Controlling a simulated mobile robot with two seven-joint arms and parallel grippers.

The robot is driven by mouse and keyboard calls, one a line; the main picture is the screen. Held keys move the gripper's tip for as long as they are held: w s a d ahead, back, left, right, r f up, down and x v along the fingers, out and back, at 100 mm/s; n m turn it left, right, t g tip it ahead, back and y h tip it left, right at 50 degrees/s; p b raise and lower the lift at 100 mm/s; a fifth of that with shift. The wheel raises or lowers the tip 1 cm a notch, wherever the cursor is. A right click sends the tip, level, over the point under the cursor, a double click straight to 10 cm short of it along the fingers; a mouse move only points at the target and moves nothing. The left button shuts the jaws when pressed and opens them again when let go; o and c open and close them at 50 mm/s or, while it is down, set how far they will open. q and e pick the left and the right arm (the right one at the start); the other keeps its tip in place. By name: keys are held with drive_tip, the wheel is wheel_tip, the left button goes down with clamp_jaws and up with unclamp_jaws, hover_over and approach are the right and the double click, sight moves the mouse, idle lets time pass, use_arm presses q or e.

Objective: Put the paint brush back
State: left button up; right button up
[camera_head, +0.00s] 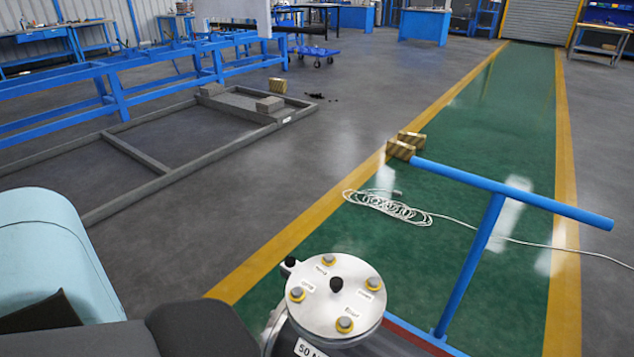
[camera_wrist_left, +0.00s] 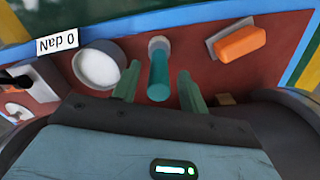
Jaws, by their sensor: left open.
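In the left wrist view my left gripper (camera_wrist_left: 158,74) is open, with one green finger on each side of a teal cylinder (camera_wrist_left: 158,80). The cylinder has a pale grey end; it may be the paint brush's handle, but I see no bristles. Gaps show between it and both fingers. Beneath is a reddish-brown surface (camera_wrist_left: 200,62). A round grey cup (camera_wrist_left: 98,66) with white contents stands left of the cylinder. In the head view the gripper and brush are hidden; only my light blue left arm shows. My right gripper is not in view.
An orange block (camera_wrist_left: 238,43) lies on a grey plate at right in the wrist view. The flanged shell's bolted silver lid (camera_head: 335,295) stands at the bottom of the head view. Beside it is a blue T-shaped handle (camera_head: 485,245). A white cable (camera_head: 390,206) lies on the green floor.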

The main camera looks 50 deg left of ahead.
use_arm(q)
wheel_tip(320, 180, up, 10)
drive_tip(key=p, duration=0.3)
drive_tip(key=shift+r+p, duration=0.2)
drive_tip(key=shift+p, duration=0.1)
drive_tip(key=shift+r, duration=0.75)
drive_tip(key=s+d+t+h, duration=0.3)
drive_tip(key=s+d, duration=0.2)
drive_tip(key=s, duration=0.5)
drive_tip(key=s+a+r+t+y, duration=0.1)
drive_tip(key=s+a+r+t, duration=0.2)
drive_tip(key=s, duration=0.5)
drive_tip(key=shift+s+a+r, duration=0.3)
drive_tip(key=shift+a+r, duration=0.3)
drive_tip(key=shift+a, duration=0.5)
drive_tip(key=shift+s, duration=0.1)
